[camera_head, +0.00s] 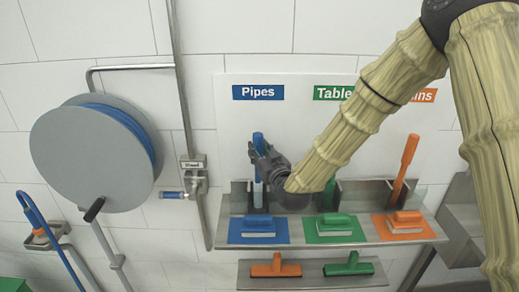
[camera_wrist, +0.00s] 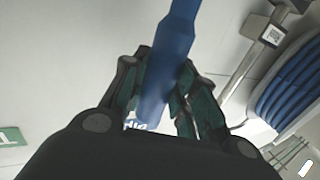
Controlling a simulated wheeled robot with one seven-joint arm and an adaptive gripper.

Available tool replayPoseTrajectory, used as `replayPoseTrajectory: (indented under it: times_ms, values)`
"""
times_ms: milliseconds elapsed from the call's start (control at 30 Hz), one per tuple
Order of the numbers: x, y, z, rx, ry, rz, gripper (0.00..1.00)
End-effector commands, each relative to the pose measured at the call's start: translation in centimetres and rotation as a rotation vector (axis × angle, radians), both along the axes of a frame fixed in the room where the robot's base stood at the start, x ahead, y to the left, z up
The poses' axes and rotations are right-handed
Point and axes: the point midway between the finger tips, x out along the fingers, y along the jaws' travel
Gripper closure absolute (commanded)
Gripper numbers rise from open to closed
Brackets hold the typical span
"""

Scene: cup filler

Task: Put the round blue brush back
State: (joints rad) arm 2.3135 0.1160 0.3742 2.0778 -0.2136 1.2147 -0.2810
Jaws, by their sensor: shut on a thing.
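My gripper (camera_head: 264,160) is shut on the handle of the blue brush (camera_head: 258,138), under the blue Pipes sign (camera_head: 258,92). The handle stands about upright, its top above my fingers. In the wrist view the blue handle (camera_wrist: 176,45) runs between my two dark fingers (camera_wrist: 165,90). Below my gripper the brush is in front of or in the left part of the steel rack (camera_head: 236,203); I cannot tell whether it is seated. Its round head is not visible.
A blue block brush (camera_head: 258,225), a green one (camera_head: 334,224) and an orange one (camera_head: 405,221) sit on the shelf. An orange-handled brush (camera_head: 406,165) stands at right. Squeegees (camera_head: 276,268) hang below. A hose reel (camera_head: 85,155) and wall pipe (camera_head: 182,85) are at left.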

Motion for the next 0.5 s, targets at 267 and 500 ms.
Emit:
replayPoseTrajectory:
  times_ms: [267, 500]
  values:
    - [0.01, -0.01, -0.08, 0.000, -0.001, 0.000, 0.96]
    - [0.00, -0.02, -0.27, 0.000, 0.000, 0.000, 0.50]
